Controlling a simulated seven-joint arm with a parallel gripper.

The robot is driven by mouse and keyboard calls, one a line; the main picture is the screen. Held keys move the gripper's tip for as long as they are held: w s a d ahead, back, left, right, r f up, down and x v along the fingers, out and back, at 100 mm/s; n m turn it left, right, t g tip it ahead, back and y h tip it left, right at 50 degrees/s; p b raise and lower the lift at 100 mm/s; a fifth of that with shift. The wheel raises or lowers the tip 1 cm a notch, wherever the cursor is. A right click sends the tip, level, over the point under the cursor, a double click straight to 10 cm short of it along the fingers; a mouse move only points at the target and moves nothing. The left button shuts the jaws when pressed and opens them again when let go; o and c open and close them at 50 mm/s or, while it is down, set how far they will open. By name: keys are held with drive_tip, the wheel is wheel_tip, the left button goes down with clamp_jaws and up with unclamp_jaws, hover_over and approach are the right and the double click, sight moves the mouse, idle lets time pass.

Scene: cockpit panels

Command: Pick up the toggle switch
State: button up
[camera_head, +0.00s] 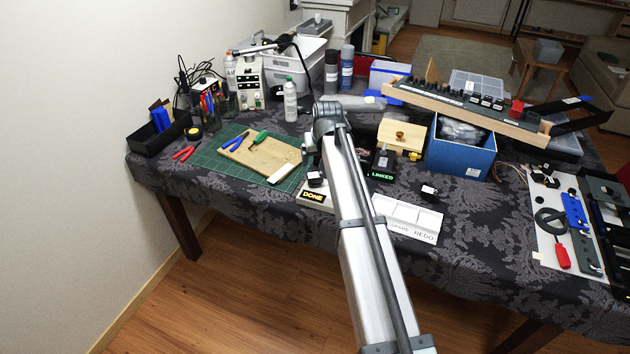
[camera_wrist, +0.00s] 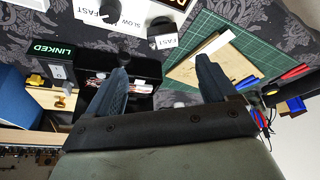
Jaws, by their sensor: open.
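My gripper (camera_wrist: 163,66) is open and empty in the wrist view, its two dark fingers apart above the table. In the head view my own arm hides most of it. No part is clearly marked as the toggle switch. A small black part with a white FAST label (camera_wrist: 163,32) lies beyond the fingertips, near the cutting mat. In the head view, small labelled black parts lie near the DONE sign (camera_head: 317,179) and right of my arm (camera_head: 428,190). I cannot tell which is the toggle switch.
A green cutting mat (camera_head: 214,160) with a wooden board (camera_head: 262,158) and pliers lies left of my arm. A blue box (camera_head: 461,158) stands to the right, with a long switch panel (camera_head: 430,96) above it.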

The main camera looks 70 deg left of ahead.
sight(315, 175)
drive_tip(key=x, duration=0.6)
drive_tip(key=shift+f, duration=0.15)
drive_tip(key=shift+s+x, duration=0.15)
drive_tip(key=shift+x, duration=1.25)
drive_tip(key=shift+s+x, duration=0.15)
drive_tip(key=shift+x, duration=1.2)
